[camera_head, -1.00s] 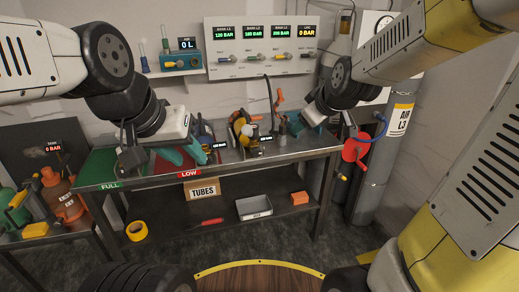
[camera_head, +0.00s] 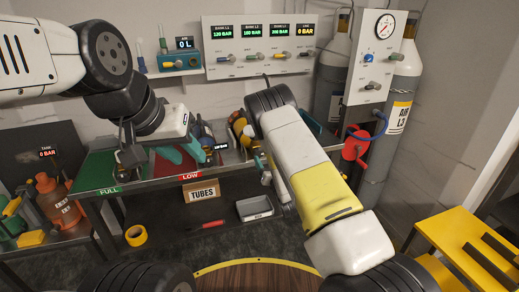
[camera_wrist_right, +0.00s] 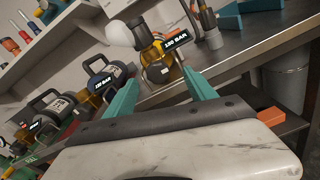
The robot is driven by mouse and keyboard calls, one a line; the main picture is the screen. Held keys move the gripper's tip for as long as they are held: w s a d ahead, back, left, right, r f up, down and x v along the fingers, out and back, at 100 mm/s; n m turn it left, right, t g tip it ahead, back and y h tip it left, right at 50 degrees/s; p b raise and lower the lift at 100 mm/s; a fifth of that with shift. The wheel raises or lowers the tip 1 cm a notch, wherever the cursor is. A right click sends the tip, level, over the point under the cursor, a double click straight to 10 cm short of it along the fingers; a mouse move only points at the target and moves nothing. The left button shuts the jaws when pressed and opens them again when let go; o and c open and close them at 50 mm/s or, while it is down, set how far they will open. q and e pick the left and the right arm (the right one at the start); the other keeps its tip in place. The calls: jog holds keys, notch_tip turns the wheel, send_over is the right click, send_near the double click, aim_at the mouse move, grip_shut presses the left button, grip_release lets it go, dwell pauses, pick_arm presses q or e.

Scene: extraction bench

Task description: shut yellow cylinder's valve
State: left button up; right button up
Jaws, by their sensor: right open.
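The yellow cylinder (camera_head: 240,125) stands on the bench, partly hidden behind my right arm in the head view.
Dark cylinders (camera_wrist_right: 105,80) with labels stand left of the yellow one in the wrist view. The bench (camera_head: 150,182) has green and red mats. A gauge panel (camera_head: 260,48) hangs behind.

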aim_at(259, 154)
jog(key=shift+n+y, duration=0.3)
jog(key=shift+n, duration=0.3)
jog(key=x, duration=0.5)
jog(key=f+x, duration=0.1)
jog(key=x, duration=0.1)
jog(key=shift+a, duration=0.4)
jog(key=c, duration=1.4)
